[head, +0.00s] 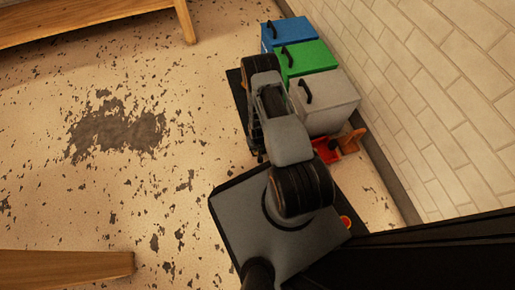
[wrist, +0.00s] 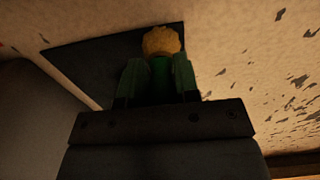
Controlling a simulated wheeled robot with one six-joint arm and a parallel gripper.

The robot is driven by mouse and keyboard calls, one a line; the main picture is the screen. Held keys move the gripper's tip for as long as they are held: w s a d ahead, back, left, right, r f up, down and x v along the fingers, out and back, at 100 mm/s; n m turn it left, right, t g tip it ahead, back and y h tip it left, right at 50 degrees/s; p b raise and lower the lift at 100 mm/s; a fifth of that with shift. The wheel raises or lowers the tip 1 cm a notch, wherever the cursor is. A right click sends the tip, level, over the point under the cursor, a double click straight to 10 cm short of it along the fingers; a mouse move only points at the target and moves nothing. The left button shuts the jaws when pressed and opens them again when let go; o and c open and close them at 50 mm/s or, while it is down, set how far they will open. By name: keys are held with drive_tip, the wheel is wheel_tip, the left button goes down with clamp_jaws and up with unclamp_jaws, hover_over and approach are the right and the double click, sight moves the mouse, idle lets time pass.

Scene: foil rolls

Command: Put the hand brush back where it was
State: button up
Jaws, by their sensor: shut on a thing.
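In the wrist view my gripper (wrist: 160,82) is shut on the hand brush (wrist: 162,43). A tan bristly end shows beyond the fingers, and a dark green part shows between them. The dark mat (wrist: 80,55) lies below and behind the brush in that view. I cannot tell how high the brush is above the mat or floor. In the head view the mat's edge (head: 238,100) shows left of the bins, beside my arm. My arm hides the brush and most of the gripper there.
Blue (head: 285,33), green (head: 308,60) and light grey (head: 335,100) bins with black handles stand along the tiled wall (head: 440,90). A red object (head: 325,150) and an orange-brown object (head: 351,141) lie by the grey bin. Speckled floor at left is open, between wooden furniture pieces.

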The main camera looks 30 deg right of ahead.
drive_tip(key=shift+f, duration=0.1)
drive_tip(key=o, duration=0.9)
